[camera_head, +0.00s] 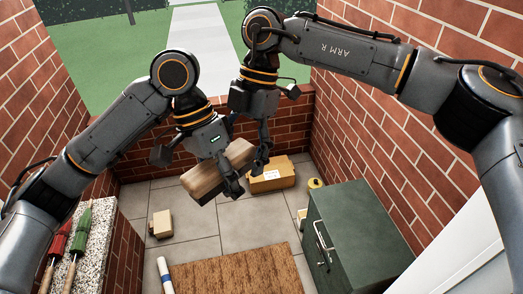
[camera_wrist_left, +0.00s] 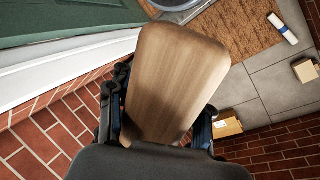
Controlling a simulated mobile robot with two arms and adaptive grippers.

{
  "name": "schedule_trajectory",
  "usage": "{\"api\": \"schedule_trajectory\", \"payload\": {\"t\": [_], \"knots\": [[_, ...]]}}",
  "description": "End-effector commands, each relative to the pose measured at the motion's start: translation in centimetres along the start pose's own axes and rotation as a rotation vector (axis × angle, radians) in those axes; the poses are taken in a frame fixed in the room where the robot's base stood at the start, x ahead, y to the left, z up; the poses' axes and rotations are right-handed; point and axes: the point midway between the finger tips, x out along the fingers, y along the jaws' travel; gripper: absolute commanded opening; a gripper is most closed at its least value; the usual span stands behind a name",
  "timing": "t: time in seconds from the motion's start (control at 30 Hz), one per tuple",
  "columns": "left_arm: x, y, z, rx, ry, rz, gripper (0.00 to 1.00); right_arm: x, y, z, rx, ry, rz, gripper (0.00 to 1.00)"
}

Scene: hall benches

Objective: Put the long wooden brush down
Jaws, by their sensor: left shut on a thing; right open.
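The long wooden brush (camera_head: 207,178) is a pale wooden block with a darker underside in the head view. My left gripper (camera_head: 229,176) is shut on it and holds it above the paved floor, tilted with its right end higher in the picture. In the left wrist view the wooden block (camera_wrist_left: 175,80) fills the middle, between the fingers of my left gripper (camera_wrist_left: 160,120). My right gripper (camera_head: 262,155) is open beside the right end of the brush. I cannot tell whether it touches the brush. The bristles are not clearly visible.
A cardboard box (camera_head: 272,181), a yellow roll (camera_head: 315,184) and a small box (camera_head: 161,225) are on the floor. A green cabinet (camera_head: 355,235) stands right. A doormat (camera_head: 240,273) and rolled paper (camera_head: 165,275) lie in front. A speckled ledge (camera_head: 97,235) holds red and green items. Brick walls surround.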

Motion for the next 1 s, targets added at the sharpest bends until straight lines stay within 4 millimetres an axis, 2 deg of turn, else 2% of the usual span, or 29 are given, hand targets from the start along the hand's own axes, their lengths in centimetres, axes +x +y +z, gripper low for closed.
{"api": "schedule_trajectory", "payload": {"t": [0.03,0.33,0.37,0.4,0.57,0.87,1.0], "knots": [[-0.02,0.00,-0.01,0.000,0.001,0.000,0.00,-0.01,0.01,0.00,0.000,0.000,0.000,0.70],[-0.02,0.06,0.01,0.002,0.001,0.001,0.00,-0.03,0.05,-0.04,0.000,0.000,0.001,0.09],[-0.02,0.07,0.01,0.003,0.001,0.001,0.00,-0.03,0.06,-0.04,-0.001,0.000,0.002,0.09],[-0.02,0.09,0.01,0.004,0.001,0.001,0.45,-0.05,0.07,-0.06,-0.001,0.000,0.002,0.09],[-0.01,0.08,0.00,0.003,0.001,0.001,0.77,-0.05,0.06,-0.06,-0.001,0.000,0.001,0.08],[-0.05,0.02,-0.01,0.001,0.000,0.000,0.77,-0.05,0.03,-0.03,0.000,0.001,0.001,0.08],[-0.99,0.13,-0.04,0.001,0.004,-0.002,0.77,-0.06,0.03,-0.04,0.000,0.000,0.001,0.08]]}}
